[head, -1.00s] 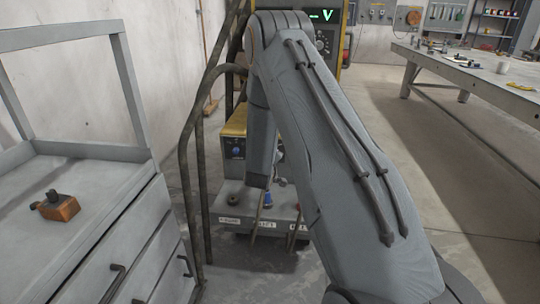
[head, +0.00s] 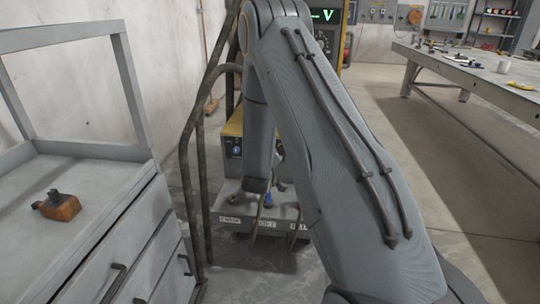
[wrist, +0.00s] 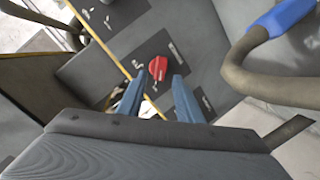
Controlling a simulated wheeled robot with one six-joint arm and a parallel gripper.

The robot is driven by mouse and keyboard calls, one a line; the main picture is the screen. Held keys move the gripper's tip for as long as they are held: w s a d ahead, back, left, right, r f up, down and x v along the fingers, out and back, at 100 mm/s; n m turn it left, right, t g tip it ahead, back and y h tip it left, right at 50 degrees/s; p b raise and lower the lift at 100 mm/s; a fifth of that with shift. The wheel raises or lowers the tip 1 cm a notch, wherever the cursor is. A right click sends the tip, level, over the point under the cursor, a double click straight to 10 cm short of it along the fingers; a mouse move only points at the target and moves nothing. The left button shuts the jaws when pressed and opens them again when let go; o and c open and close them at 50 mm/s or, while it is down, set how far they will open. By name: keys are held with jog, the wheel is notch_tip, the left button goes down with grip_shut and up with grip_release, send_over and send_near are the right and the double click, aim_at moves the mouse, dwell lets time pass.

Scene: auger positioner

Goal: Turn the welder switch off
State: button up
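A red rotary switch knob (wrist: 158,68) sits on a dark plate on a grey panel in the wrist view. White markings beside it are too small to read. My gripper (wrist: 158,82) is open, with its blue fingers apart and their tips on either side of the knob in the picture. I see no clear contact, and the gap in depth is hard to judge. In the head view, the yellow and grey welder (head: 233,145) stands partly behind my arm. The red knob and my fingers cannot be made out there.
A thick hose with a blue sleeve (wrist: 285,17) curves close on the right in the wrist view. Dark bent pipes (head: 188,160) stand left of my arm. A grey drawer cabinet (head: 115,215) is at left, a workbench (head: 485,75) at right, with open floor before it.

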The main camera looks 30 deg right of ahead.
jog(key=v, duration=0.3)
jog(key=shift+s+a, duration=0.2)
jog(key=shift+s, duration=0.05)
